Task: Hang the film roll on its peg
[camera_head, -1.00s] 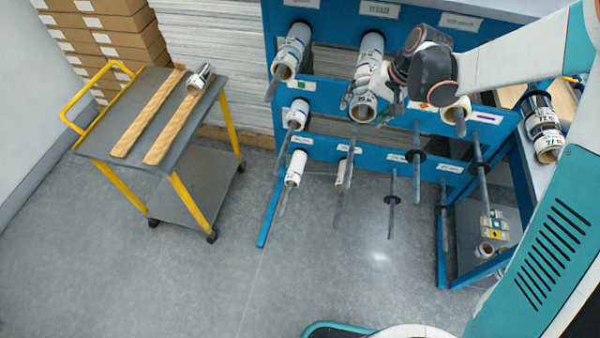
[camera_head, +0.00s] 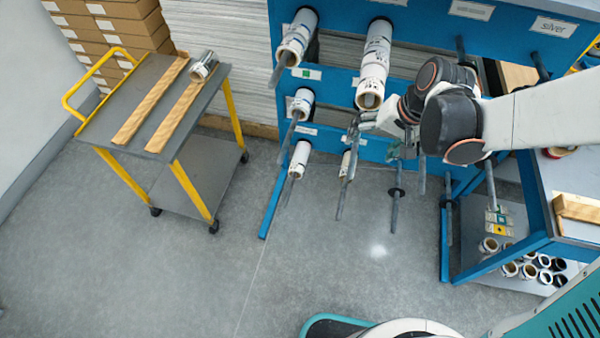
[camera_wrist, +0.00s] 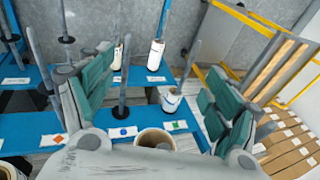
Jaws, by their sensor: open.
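Several white film rolls hang on the blue rack (camera_head: 480,30); I cannot tell which one the task means. A long white printed roll (camera_head: 378,58) is around the top-row second peg, its open end facing out and down. My gripper (camera_head: 353,132) is just below that end, apart from it, open and empty. In the wrist view its two teal finger pads (camera_wrist: 160,95) are spread. A bare grey peg (camera_wrist: 122,80) with a blue-dot label shows between them. A roll end (camera_wrist: 154,139) shows close to the gripper base. The wrist hides part of the rack's middle row.
A grey cart (camera_head: 120,95) with yellow legs carries two wooden strips and a silvery roll (camera_head: 204,67). Other rolls hang at the rack's left (camera_head: 297,38). Bare pegs (camera_head: 395,205) stick out low. A bench (camera_head: 575,180) stands right. The floor in front is clear.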

